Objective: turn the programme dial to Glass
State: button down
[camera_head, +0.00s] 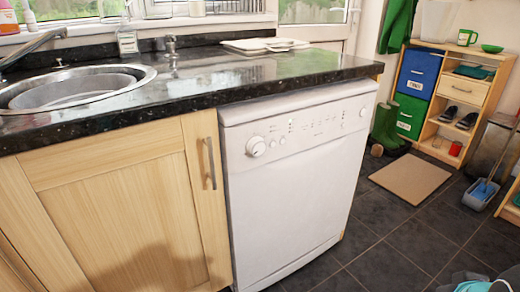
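The programme dial (256,146) is a round white knob at the left end of the dishwasher's control panel. Small markings surround it, too small to read, so I cannot tell which programme it points to. The white dishwasher (290,210) stands under the dark worktop with its door closed. Several small buttons and marks run along the panel to the right of the dial. A smaller round control (362,112) is at the panel's right end.
The black granite worktop (215,82) overhangs the dishwasher, with a sink (75,88) at left. A wooden cupboard door (125,215) with a metal handle (211,163) adjoins the dishwasher's left side. A mat (410,178) lies further back.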

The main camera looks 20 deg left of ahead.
aim_at(256, 147)
jog(key=u, duration=1.2)
jog(key=k, duration=0.5)
jog(key=z, duration=0.55)
